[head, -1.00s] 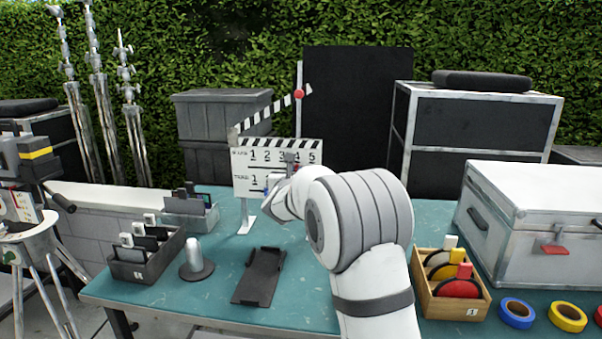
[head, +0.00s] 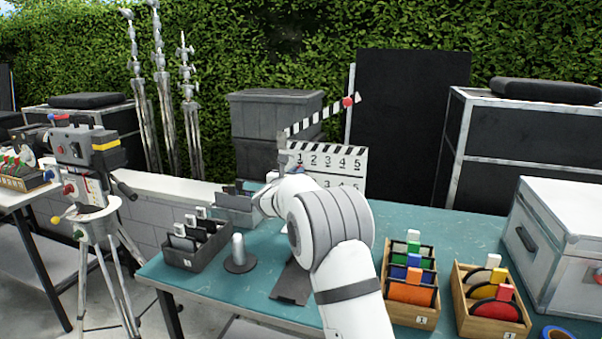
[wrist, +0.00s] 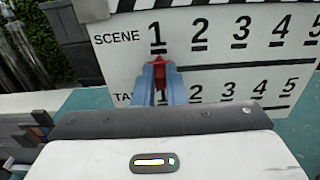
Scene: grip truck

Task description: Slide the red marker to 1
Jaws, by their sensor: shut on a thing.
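The white clapperboard (head: 352,160) stands on the teal table, with its striped arm raised and rows of numbers 1 to 5. In the wrist view the board (wrist: 220,62) fills the upper part. The red marker (wrist: 159,62) is on the SCENE row, just below the number 1 and over its underline. My gripper (wrist: 160,70) is shut on the marker, with its blue-grey fingers on either side.
Dark card holders (head: 198,240) and a grey knob on a round base (head: 238,255) stand left of my arm. A camera on a tripod (head: 88,165) stands left.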

